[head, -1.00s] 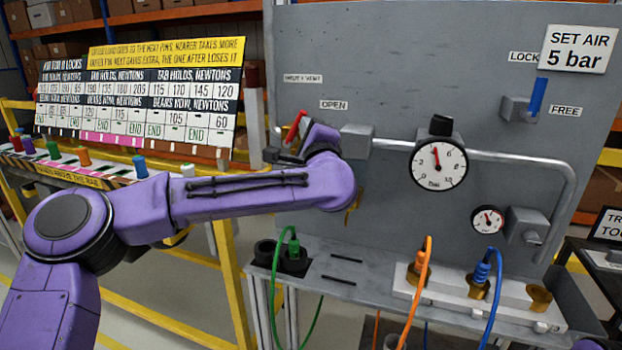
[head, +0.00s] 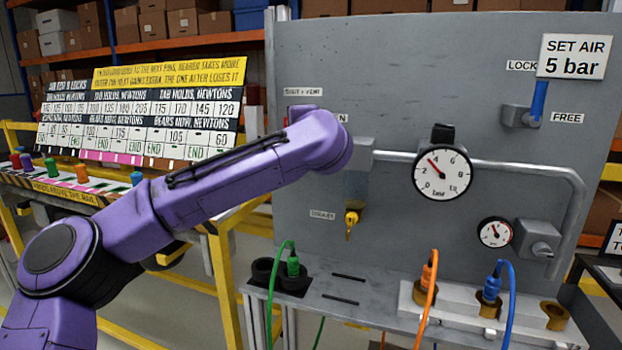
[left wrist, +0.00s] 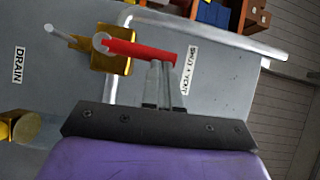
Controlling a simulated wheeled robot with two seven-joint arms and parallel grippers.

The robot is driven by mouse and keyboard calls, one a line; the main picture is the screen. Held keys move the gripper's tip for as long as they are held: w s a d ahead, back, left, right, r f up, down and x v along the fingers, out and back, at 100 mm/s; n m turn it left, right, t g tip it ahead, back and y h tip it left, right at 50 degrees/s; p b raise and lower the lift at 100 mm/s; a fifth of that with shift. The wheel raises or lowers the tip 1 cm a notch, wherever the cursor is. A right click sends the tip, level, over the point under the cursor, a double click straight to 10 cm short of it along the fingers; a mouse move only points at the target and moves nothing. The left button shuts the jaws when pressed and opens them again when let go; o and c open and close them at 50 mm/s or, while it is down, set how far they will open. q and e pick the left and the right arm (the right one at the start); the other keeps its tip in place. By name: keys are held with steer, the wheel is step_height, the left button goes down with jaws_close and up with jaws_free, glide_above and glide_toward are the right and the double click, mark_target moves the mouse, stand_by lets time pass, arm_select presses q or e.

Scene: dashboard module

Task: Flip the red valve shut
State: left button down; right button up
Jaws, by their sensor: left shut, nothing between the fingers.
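The red valve (left wrist: 140,49) shows in the left wrist view as a red lever on a brass body (left wrist: 112,58). Its free end points toward the "SHUT + VENT" label (left wrist: 189,70). My left gripper (left wrist: 160,68) is shut and empty, with its fingertips right beside the lever near its free end; I cannot tell whether they touch. In the head view my purple left arm hides the gripper and most of the valve. The "SHUT + VENT" label (head: 303,92) shows above the arm, and the "OPEN" label (head: 343,118) is partly covered. My right gripper is not in view.
A large gauge (head: 442,173) and a small gauge (head: 494,232) sit right of the valve on the grey panel (head: 400,70). A yellow drain tap (head: 352,220) is below. A blue lever (head: 538,100), hoses and sockets on the ledge (head: 350,295) are nearby.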

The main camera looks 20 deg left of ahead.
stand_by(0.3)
arm_select(q)
steer(key=w+d+b+v, duration=0.1)
steer(key=b+v, duration=0.3)
steer(key=v, duration=0.9)
steer(key=shift+w+d+f, duration=0.25)
steer(key=shift+d+f, duration=0.05)
steer(key=shift+d, duration=0.35)
steer(key=shift+a, duration=0.1)
